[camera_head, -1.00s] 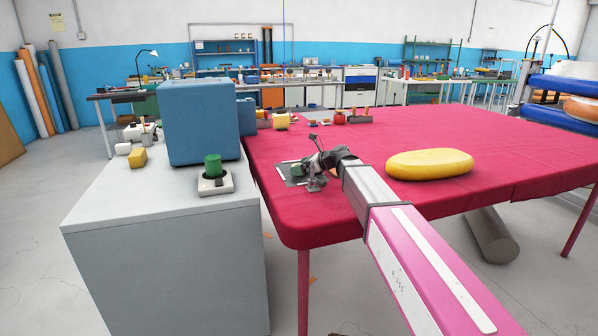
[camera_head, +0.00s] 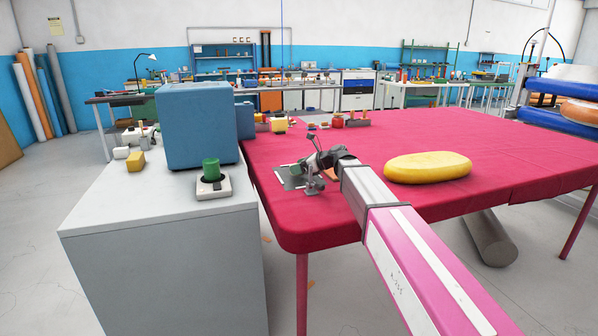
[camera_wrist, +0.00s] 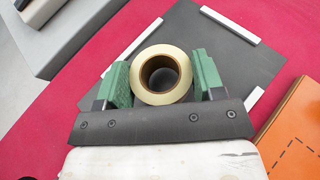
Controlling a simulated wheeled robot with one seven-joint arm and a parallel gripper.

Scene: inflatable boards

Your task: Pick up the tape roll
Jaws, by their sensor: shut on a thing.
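The tape roll (camera_wrist: 139,86) is cream-coloured with a dark core and shows in the wrist view, its round opening facing the camera. My gripper (camera_wrist: 162,82) has green finger pads, one on each side of the roll, and is shut on it. A dark grey mat (camera_wrist: 229,48) with white corner strips lies behind the roll; I cannot tell whether the roll still touches it. In the head view my gripper (camera_head: 299,178) is over the mat (camera_head: 287,181) near the left edge of the red table, and the roll is too small or hidden to make out there.
The red table (camera_head: 400,135) bears a yellow rounded inflatable (camera_head: 428,167) to the right of my arm. A grey cabinet (camera_head: 165,225) on the left holds a blue box (camera_head: 198,125) and a green-topped device (camera_head: 212,182). An orange item (camera_wrist: 293,130) lies at right in the wrist view.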

